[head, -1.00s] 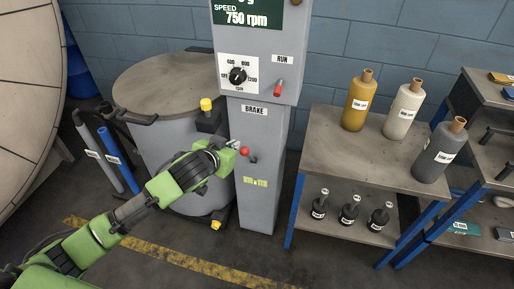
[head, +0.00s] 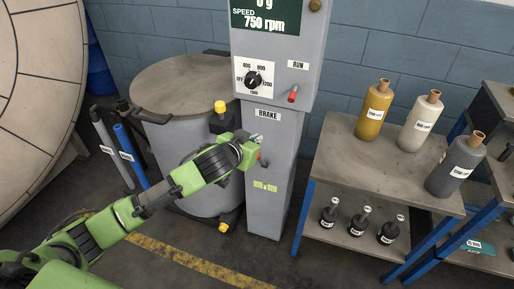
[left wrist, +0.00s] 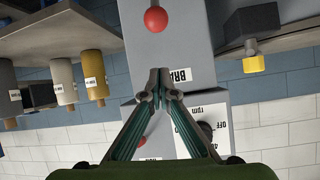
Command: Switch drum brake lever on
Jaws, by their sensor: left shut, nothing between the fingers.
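The brake lever has a red ball knob (head: 259,156) and sits on the grey control column below the BRAKE label (head: 268,114). In the head view the knob is partly hidden by my gripper. In the left wrist view, which shows the column upside down, the red knob (left wrist: 155,19) is at the top centre. My left gripper (head: 257,140) is just above the knob, in front of the column. Its fingertips (left wrist: 158,76) are together with nothing between them, apart from the knob and near the BRAKE label. My right gripper is not in view.
A speed dial (head: 253,80) and a red RUN lever (head: 293,94) are higher on the column. A grey drum (head: 180,90) stands at left. A shelf table (head: 350,180) with several bottles stands at right.

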